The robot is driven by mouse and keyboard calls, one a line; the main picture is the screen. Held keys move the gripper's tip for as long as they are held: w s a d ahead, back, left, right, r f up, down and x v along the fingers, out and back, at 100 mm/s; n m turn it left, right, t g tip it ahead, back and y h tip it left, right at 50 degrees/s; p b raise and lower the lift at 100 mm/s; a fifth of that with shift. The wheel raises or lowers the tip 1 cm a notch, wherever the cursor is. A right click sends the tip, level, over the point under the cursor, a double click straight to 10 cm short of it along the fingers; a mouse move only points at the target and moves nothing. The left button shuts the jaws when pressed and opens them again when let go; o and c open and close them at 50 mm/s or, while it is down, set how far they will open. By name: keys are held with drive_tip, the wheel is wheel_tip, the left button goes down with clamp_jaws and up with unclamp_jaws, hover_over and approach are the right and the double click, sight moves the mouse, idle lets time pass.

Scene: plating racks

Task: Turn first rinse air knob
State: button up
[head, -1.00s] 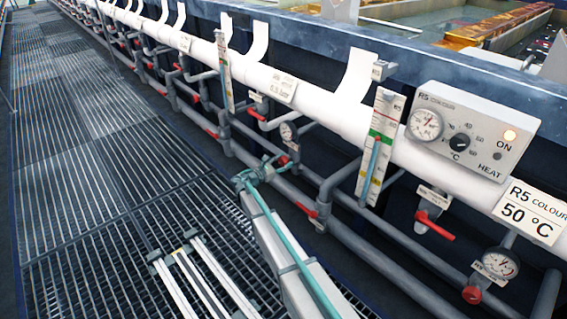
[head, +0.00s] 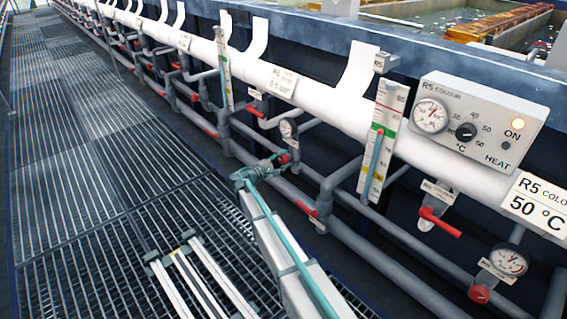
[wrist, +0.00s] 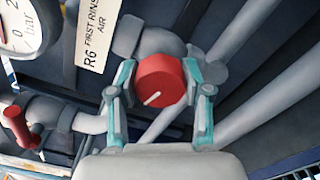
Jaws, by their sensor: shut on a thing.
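The red round knob (wrist: 160,80) sits beside the white label (wrist: 97,35) reading "R6 FIRST RINSE AIR" in the wrist view. A white line on its face points to the lower left. My gripper (wrist: 164,92) is shut on the knob, with one teal-and-grey finger on each side. In the head view my gripper (head: 276,162) is at the grey pipework, and the red knob (head: 284,158) shows just beyond its fingers. Part of a pressure gauge (wrist: 22,25) shows at the upper left of the wrist view; its needle is not clear.
A red lever valve (wrist: 17,127) stands left of my gripper. Grey pipes (head: 375,252) run alongside below a white pipe (head: 345,118). The R5 control box (head: 478,120) and another gauge (head: 508,261) are to the right. The grated walkway (head: 90,190) at left is open.

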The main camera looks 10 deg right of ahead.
drive_tip(key=shift+m, duration=0.6)
drive_tip(key=o, duration=1.2)
drive_tip(key=shift+c, duration=0.2)
drive_tip(key=shift+a, duration=0.1)
drive_tip(key=v, duration=1.2)
